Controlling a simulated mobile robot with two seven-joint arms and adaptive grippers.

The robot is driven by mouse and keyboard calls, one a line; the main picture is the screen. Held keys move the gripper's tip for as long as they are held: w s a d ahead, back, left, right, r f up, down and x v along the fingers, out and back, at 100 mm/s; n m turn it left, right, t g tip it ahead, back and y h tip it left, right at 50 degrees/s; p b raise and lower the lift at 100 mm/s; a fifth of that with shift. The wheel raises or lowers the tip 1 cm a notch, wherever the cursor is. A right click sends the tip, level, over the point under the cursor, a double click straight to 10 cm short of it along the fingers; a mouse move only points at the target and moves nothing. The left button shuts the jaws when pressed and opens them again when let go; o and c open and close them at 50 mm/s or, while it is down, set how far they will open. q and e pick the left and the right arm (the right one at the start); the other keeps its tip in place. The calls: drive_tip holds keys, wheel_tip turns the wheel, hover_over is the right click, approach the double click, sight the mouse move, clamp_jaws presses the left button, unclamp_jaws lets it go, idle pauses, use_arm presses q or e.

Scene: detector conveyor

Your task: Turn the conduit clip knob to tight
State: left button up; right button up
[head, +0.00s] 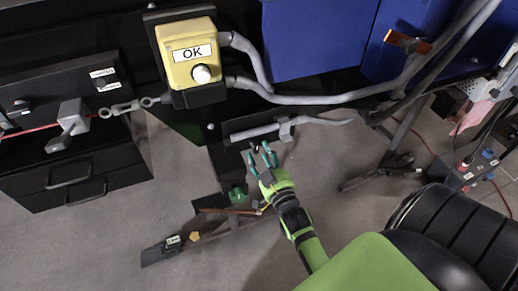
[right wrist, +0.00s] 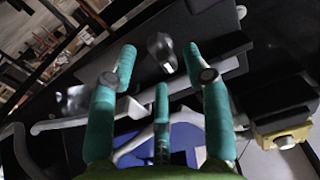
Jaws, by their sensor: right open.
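My right gripper (head: 261,157) has its teal fingers spread and empty in the head view. It is below the short grey conduit and its pale clip (head: 286,129), just left of the clip. In the right wrist view, the gripper (right wrist: 165,75) frames a grey, rounded knob (right wrist: 161,47) a little beyond the fingertips. I see no finger touching it. The conduit (right wrist: 62,124) and the pale clip (right wrist: 129,107) show left of the middle finger there. The knob's marking and turn position cannot be read. My left gripper is not in view.
A yellow box (head: 174,45) marked OK, with a white button, is above left. Grey conduits (head: 325,99) run right from it below blue panels (head: 312,35). A black drawer unit (head: 110,177) is at left. Grey floor (head: 330,215) is open around my right arm.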

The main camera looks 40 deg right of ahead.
drive_tip(key=x, duration=0.2)
drive_tip(key=shift+w+d, duration=0.1)
drive_tip(key=shift+w, duration=0.15)
clamp_jaws()
